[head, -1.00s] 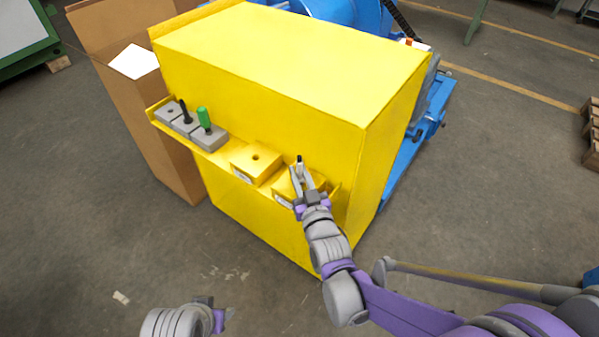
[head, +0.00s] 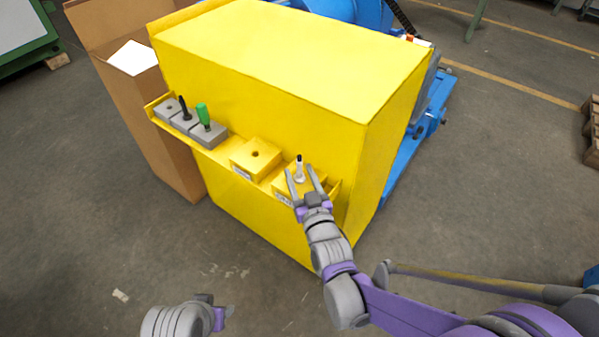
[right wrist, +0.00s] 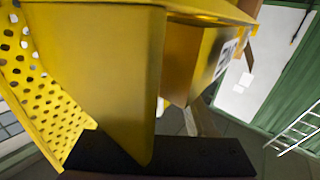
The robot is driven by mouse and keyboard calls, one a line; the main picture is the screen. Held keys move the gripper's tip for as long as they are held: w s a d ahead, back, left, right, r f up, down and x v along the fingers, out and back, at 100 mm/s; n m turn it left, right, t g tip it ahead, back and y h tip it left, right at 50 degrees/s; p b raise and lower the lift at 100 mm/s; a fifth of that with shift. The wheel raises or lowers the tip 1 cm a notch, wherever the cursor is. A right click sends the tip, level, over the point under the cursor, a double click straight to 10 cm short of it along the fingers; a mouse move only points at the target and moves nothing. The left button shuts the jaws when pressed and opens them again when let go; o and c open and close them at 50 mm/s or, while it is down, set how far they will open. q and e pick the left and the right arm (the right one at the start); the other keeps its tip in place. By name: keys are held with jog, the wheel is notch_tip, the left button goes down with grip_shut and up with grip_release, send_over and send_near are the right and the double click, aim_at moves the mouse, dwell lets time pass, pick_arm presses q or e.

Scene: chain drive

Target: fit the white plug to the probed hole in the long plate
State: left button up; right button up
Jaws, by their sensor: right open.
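A white plug (head: 299,173) with a black top stands upright in the rightmost yellow block (head: 283,181) on the yellow ledge. My right gripper (head: 303,177) is open, with one finger on each side of the plug. I cannot tell whether either finger touches it. My left gripper (head: 219,309) is low in the head view, away from the ledge, and its jaw opening is unclear.
A yellow block with an empty hole (head: 255,159) sits to the left. The big yellow box (head: 270,60) rises behind the ledge. An open cardboard box (head: 150,120) stands left.

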pick_arm(q)
jog(key=shift+s+r+p, duration=0.1)
jog(key=shift+r+p, duration=0.4)
jog(key=shift+r, duration=0.15)
pick_arm(e)
jog(key=v, duration=1)
jog(key=shift+d, duration=0.1)
jog(key=s+d+f+m+g+h, duration=0.2)
jog(key=s+d+f+g+h, duration=0.15)
jog(key=s+d+g, duration=0.5)
jog(key=s+d+f+m+g+h, duration=0.15)
jog(key=s+d+f+g, duration=0.35)
jog(key=s, duration=0.6)
pick_arm(q)
notch_tip(320, 180, up, 25)
jog(key=w+t+p, duration=0.1)
jog(key=p, duration=2)
jog(key=shift+w+p, duration=0.25)
jog(key=shift+p, duration=0.15)
pick_arm(e)
notch_tip(320, 180, up, 25)
jog(key=w+d+t, duration=0.1)
jog(key=shift+r, duration=0.2)
